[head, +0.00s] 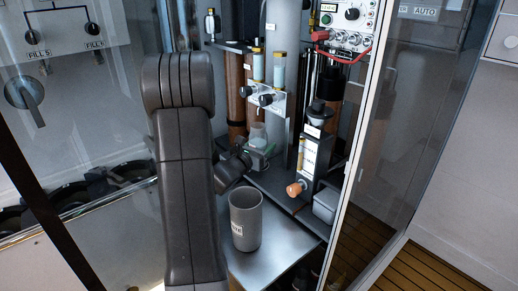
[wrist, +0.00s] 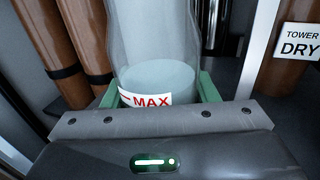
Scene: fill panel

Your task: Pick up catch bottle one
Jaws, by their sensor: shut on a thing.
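The catch bottle (wrist: 157,45) is clear, with a white and red MAX label and pale contents up to about the label. In the wrist view it stands upright between the green jaw pads of my gripper (wrist: 155,98), which is shut on it. In the head view the bottle (head: 258,131) is small, at the middle, below two capped tubes. My gripper (head: 259,149) is around its lower part, and the bottle's base is hidden. I cannot tell whether it is lifted off its support.
A grey open cup (head: 245,222) stands on the metal shelf (head: 270,252) in front. Brown columns (wrist: 45,45) rise close behind at left. A sign reading TOWER DRY (wrist: 300,42) is at right. Glass panels flank the opening.

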